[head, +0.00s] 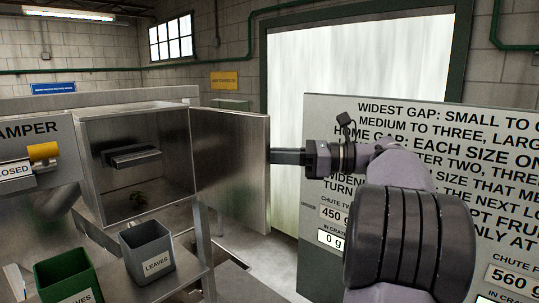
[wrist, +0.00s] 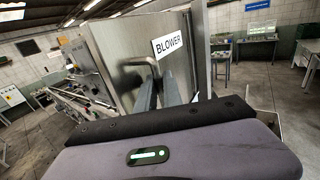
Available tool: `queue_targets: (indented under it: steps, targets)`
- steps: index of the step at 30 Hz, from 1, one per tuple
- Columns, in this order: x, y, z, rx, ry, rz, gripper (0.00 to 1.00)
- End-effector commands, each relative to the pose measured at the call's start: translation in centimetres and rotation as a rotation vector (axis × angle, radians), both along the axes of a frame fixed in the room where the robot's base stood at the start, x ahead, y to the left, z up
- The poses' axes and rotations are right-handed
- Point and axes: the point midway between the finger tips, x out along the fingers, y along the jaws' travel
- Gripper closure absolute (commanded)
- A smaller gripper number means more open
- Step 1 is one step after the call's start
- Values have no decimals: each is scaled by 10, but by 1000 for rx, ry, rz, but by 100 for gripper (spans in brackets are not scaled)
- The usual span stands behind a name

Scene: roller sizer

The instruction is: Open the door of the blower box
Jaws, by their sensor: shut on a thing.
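The blower box (head: 92,140) is a metal box at left in the head view. Its door (head: 230,155) stands swung wide open on the box's right side, with its inner face toward the head camera. In the wrist view the door's outer face (wrist: 118,65) shows a "BLOWER" label (wrist: 167,44) and a bent metal handle (wrist: 146,64). My gripper (head: 288,157) reaches behind the door's free edge, so its fingertips are hidden in the head view. In the wrist view my gripper (wrist: 160,88) is shut on the handle.
Inside the box are a dark slotted fitting (head: 131,156) and some leaves (head: 140,197). A grey "LEAVES" bin (head: 147,250) and a green bin (head: 67,275) stand below in front. A large sign board (head: 320,110) stands behind my arm at right.

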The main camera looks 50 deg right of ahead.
Motion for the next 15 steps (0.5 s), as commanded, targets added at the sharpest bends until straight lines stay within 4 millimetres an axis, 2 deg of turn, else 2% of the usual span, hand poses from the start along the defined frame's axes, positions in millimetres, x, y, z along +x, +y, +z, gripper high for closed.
queue_targets:
  steps: [10, 11, 12, 15]
  targets:
    - [0, 0, 0, -1, 1, 0, 100]
    - [0, 0, 0, -1, 1, 0, 85]
    - [0, 0, 0, 0, 0, 0, 81]
    - [0, 0, 0, 0, 0, 0, 81]
